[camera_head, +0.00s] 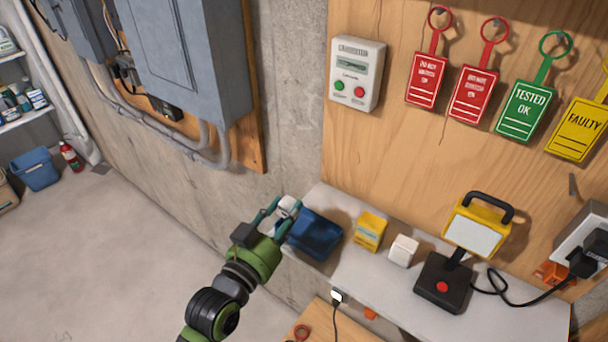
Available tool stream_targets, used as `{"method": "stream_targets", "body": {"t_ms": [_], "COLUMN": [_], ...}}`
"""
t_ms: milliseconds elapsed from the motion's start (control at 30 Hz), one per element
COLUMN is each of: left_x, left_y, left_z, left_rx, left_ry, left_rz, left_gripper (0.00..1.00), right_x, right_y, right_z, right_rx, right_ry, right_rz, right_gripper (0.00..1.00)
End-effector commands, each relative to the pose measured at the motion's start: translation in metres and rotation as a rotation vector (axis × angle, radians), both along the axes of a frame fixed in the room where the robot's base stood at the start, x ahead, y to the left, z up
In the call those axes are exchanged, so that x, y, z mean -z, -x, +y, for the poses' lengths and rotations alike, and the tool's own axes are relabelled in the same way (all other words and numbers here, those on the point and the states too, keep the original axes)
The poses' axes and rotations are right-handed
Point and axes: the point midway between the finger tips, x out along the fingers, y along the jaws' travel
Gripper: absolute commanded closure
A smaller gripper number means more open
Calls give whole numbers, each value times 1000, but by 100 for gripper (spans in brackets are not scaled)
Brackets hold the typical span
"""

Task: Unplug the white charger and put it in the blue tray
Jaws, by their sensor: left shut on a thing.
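My left gripper (284,212) is at the left end of the light shelf, at the near left edge of the blue tray (322,244) in this view. It is shut on a small white block, which looks like the white charger (289,203). The fingers partly cover it, and I cannot tell whether it touches the tray. The tray's inside is dark and partly hidden by the gripper. A power strip (578,240) with black plugs in it is on the wall at the right edge. My right gripper is not in view.
On the shelf (362,277) stand a yellow box (369,232), a white cube (403,250) and a yellow work lamp (475,232) with a black cable. A white plug (336,296) on a cord shows below. Coloured tags and a grey-white control box (355,73) hang on the wall.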

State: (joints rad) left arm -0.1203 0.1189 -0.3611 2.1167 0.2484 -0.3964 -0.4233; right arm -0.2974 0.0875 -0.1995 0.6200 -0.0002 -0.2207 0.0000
Motion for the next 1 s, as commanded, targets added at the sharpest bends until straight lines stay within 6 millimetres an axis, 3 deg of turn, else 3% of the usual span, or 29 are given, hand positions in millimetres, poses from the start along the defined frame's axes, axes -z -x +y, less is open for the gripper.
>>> {"method": "stream_targets", "body": {"t_ms": [33, 100, 267, 633, 1000], "left_x": [-19, -29, -38, -17, 17], "left_y": [-6, -10, -14, -14, -13], "left_z": [-11, -24, -39, -40, -40], "left_rx": [42, 91, 151, 157, 156], "left_ry": [66, 141, 218, 226, 227], "left_rz": [32, 78, 134, 140, 139], "left_gripper": [100, 100, 100, 100, 100], "right_x": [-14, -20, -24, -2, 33], "right_y": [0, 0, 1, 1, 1], "right_z": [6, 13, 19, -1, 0], "right_rx": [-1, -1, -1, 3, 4], "right_ry": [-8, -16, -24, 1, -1], "right_rz": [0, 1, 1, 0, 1], "right_gripper": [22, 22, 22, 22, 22]}}
